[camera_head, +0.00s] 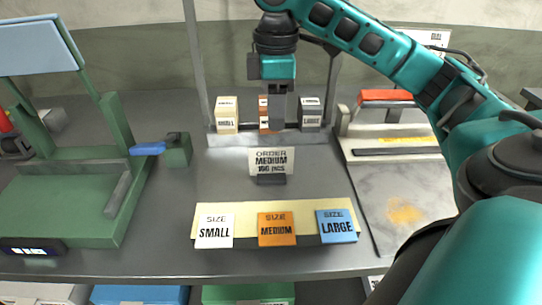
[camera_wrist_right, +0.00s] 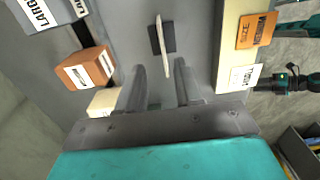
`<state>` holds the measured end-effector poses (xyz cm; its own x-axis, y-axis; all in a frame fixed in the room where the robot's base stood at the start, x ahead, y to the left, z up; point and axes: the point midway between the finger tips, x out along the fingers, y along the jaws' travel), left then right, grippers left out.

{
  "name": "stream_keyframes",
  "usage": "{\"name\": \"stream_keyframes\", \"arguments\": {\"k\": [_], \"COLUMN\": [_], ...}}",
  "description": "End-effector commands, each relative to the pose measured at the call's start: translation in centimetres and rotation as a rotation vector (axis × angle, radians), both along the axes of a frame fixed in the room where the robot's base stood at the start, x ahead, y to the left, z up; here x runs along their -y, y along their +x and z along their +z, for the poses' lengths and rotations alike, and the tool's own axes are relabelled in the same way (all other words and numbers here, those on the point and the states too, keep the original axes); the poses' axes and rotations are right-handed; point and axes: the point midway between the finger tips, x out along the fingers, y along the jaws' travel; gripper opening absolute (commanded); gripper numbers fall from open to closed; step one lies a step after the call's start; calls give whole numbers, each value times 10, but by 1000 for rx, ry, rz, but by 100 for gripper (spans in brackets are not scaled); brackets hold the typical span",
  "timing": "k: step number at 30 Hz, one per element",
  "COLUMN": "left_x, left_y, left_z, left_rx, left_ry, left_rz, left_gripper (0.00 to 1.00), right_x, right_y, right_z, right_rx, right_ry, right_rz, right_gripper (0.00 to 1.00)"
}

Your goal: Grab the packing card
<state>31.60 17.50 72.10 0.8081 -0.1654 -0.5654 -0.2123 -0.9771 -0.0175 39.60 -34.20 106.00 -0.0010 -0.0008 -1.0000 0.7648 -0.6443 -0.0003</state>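The white order card (camera_head: 271,160), printed "ORDER MEDIUM 100 pcs", stands upright in a small dark holder (camera_head: 271,180) at the table's middle. In the right wrist view the card (camera_wrist_right: 159,46) shows nearly edge-on, beyond the fingertips. My right gripper (camera_head: 279,120) hangs behind and above the card, in front of the orange box. In its wrist view the two fingers (camera_wrist_right: 160,68) are apart with nothing between them. White SMALL (camera_head: 214,231), orange MEDIUM (camera_head: 277,229) and blue LARGE (camera_head: 337,226) size cards lie on a cream strip in front. My left gripper is not in view.
Cream (camera_head: 227,115), orange (camera_head: 264,112) and grey (camera_head: 311,114) boxes stand on a rear ledge between metal posts. A green machine (camera_head: 70,205) is at left; a grey-topped device with a red handle (camera_head: 386,97) is at right. Table around the order card is clear.

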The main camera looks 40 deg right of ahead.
Motion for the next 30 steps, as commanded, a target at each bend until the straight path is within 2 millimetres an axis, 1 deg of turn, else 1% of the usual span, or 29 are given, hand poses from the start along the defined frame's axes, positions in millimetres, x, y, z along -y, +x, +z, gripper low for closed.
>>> {"name": "stream_keyframes", "arguments": {"k": [1,2,4,7,14,20,23,26,30], "left_x": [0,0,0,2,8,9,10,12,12], "left_y": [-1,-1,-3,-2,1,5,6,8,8], "left_z": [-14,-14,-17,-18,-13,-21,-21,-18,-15], "left_rx": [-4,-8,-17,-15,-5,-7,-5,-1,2], "left_ry": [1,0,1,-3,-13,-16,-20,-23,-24], "left_rz": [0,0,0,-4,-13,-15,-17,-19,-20], "left_gripper": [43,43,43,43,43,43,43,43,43], "right_x": [-1,0,0,0,-2,-9,-8,-8,-8], "right_y": [0,0,-1,0,0,2,2,2,2], "right_z": [-19,-22,-35,-49,-65,-96,-107,-112,-112], "right_rx": [-3,-3,-4,-1,-1,0,0,0,1], "right_ry": [1,0,0,0,1,1,0,0,0], "right_rz": [1,0,0,-1,1,1,0,1,1], "right_gripper": [35,35,35,35,35,35,35,35,35]}}
